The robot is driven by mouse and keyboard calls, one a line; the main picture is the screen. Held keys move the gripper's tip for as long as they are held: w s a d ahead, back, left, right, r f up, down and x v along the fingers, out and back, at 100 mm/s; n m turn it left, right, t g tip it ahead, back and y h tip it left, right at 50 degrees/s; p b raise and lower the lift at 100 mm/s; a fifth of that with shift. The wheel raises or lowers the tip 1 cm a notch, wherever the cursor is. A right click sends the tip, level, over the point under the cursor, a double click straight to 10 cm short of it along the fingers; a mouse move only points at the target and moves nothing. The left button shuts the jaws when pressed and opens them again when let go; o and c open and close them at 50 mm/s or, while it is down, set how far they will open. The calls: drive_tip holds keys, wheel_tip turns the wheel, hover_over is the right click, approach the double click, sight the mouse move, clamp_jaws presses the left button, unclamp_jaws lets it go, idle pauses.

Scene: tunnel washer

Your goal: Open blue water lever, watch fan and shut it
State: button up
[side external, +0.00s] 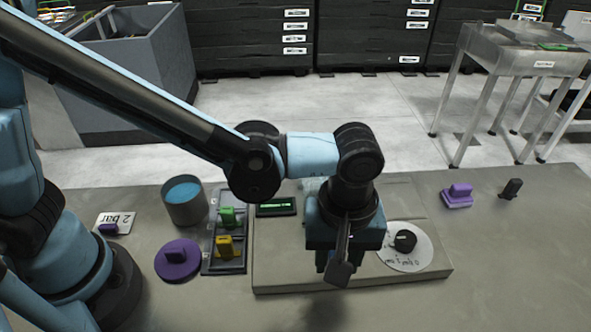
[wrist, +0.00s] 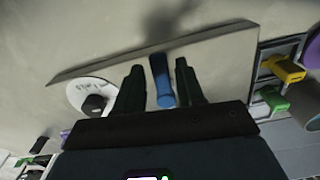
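The blue water lever (wrist: 161,80) shows in the wrist view, upright in the picture between the two dark fingers of my gripper (wrist: 158,65). Narrow gaps show on both sides of the lever, so the fingers are open around it and not clamped. In the side view my gripper (side external: 345,262) points down over the front of the grey panel (side external: 290,276) and hides the lever. No fan can be made out; my arm covers part of the panel.
A small green-lit display (side external: 276,207) is left of my gripper. A black knob (side external: 405,240) on a white dial stands close at right. At left are a tray (side external: 211,262) with green and yellow pieces, a purple disc (side external: 163,266) and a grey cup (side external: 186,212).

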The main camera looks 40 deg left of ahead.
clamp_jaws()
drive_tip(key=m, duration=0.2)
drive_tip(key=a+m, duration=0.1)
drive_tip(key=shift+s+a+m, duration=0.2)
drive_tip(key=shift+s+m, duration=0.2)
drive_tip(key=m, duration=0.1)
drive_tip(key=a+m, duration=0.1)
drive_tip(key=m, duration=0.1)
drive_tip(key=shift+s+a+m, duration=0.1)
drive_tip(key=shift+a+m, duration=0.1)
drive_tip(key=shift+m, duration=0.1)
drive_tip(key=a+m, duration=0.1)
drive_tip(key=m, duration=0.3)
drive_tip(key=shift+a, duration=0.4)
drive_tip(key=shift+w+a+m, duration=0.2)
drive_tip(key=shift+a+m, duration=0.05)
drive_tip(key=shift+m, duration=0.65)
drive_tip(key=shift+w+a+m, duration=0.25)
drive_tip(key=shift+a+m, duration=0.05)
drive_tip(key=shift+m, duration=0.6)
drive_tip(key=shift+w+a+m, duration=0.2)
drive_tip(key=shift+a+m, duration=0.05)
drive_tip(key=shift+m, duration=0.65)
drive_tip(key=shift+o, duration=1.1)
unclamp_jaws()
